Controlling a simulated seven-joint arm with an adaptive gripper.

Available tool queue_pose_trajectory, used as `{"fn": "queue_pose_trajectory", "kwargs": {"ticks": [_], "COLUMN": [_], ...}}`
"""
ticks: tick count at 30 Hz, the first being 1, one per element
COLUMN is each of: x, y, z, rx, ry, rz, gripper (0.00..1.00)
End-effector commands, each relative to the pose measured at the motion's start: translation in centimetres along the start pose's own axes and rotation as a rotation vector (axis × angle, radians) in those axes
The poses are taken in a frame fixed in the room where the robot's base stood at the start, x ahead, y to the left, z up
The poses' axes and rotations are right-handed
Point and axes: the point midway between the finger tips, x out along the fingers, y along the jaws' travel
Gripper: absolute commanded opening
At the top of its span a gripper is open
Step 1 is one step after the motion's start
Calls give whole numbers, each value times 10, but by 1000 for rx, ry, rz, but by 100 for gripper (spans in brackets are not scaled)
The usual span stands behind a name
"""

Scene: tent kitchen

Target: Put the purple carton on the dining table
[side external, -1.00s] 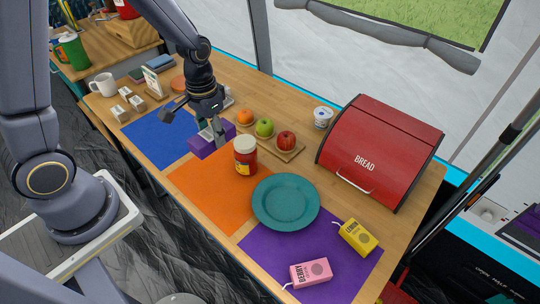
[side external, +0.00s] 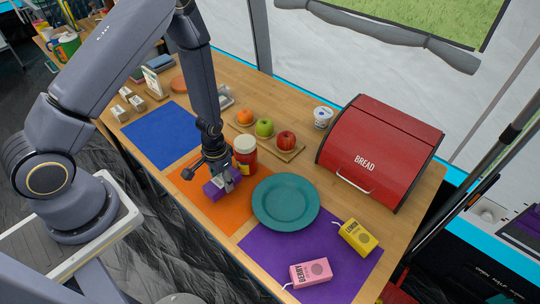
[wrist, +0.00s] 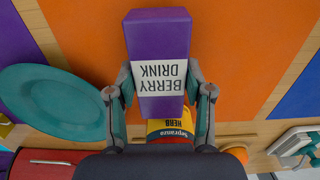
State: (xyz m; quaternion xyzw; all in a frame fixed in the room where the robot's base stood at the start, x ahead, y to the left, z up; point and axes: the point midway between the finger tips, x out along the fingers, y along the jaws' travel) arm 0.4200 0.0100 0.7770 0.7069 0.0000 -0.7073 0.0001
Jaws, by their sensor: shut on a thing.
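The purple carton (side external: 211,190) is held in my gripper (side external: 226,181), over the orange mat (side external: 236,214) near the table's near edge. In the wrist view the carton (wrist: 157,38) shows a white "BERRY DRINK" label, upside down in the picture. The fingers of my gripper (wrist: 161,90) are shut on its two sides. I cannot tell whether the carton's lower end touches the mat. The wooden dining table (side external: 280,108) runs beneath the mats.
A teal plate (side external: 286,202) lies to the right. A red bread box (side external: 385,145) stands behind. The blue mat (side external: 160,135) is clear.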

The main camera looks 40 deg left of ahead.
Motion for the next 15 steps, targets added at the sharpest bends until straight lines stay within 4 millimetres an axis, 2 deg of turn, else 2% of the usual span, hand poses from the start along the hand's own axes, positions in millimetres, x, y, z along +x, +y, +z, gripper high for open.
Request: {"fn": "queue_pose_trajectory", "kwargs": {"ticks": [1, 4, 15], "x": [8, 17, 21], "y": [0, 0, 0], "z": [0, 0, 0], "rx": [0, 0, 0], "ry": [-2, 0, 1], "rz": [0, 0, 0], "gripper": [2, 2, 2]}}
